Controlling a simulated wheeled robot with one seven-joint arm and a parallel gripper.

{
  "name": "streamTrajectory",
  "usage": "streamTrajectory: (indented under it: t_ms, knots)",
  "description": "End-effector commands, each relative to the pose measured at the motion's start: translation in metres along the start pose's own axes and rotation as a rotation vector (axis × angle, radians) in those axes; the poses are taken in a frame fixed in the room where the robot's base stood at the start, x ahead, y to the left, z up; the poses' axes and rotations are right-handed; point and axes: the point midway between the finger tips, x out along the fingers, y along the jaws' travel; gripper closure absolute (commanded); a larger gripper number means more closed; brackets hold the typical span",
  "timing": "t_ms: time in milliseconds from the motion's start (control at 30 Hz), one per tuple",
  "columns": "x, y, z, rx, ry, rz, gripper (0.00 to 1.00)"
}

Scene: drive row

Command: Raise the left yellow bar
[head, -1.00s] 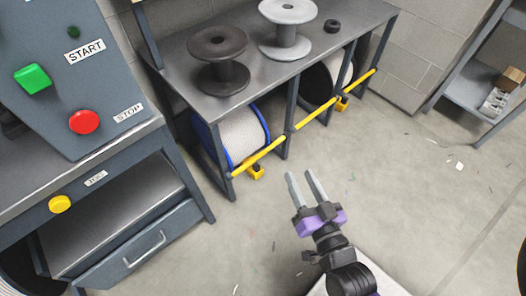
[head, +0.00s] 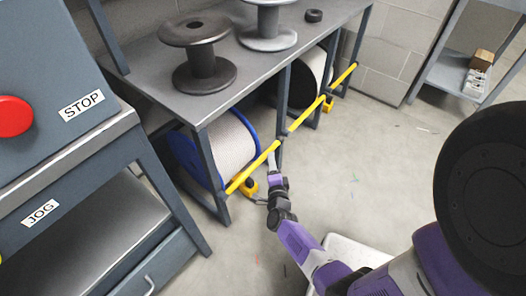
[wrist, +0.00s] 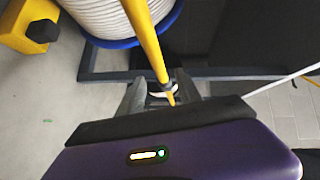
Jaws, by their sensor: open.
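The left yellow bar (head: 250,170) runs low across the front of the left bay of the bench, in front of a blue-rimmed white reel. My gripper (head: 272,158) is at the bar's right end in the head view, where its fingers are partly hidden. In the wrist view the bar (wrist: 146,38) comes down from the top and its end lies between the fingers of my open gripper (wrist: 160,88). Whether either finger touches the bar cannot be told. A yellow block with a dark knob (wrist: 28,27) shows at the upper left there.
Spools stand on the bench top (head: 150,58). A control cabinet with a red STOP button (head: 14,117) is at the left.

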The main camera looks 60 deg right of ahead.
Motion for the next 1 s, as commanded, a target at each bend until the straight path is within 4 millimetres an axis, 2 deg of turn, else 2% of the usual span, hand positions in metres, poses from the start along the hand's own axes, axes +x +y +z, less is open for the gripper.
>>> streamTrajectory:
  t_ms: [500,667,900,1000]
  knots:
    - [0.067,0.002,0.002,-0.001,-0.004,0.000,0.59]
    - [0.075,0.001,0.002,-0.001,-0.004,0.001,0.59]
    - [0.075,0.001,0.002,-0.001,-0.004,0.001,0.59]
    - [0.075,0.001,0.002,-0.001,-0.004,0.001,0.76]
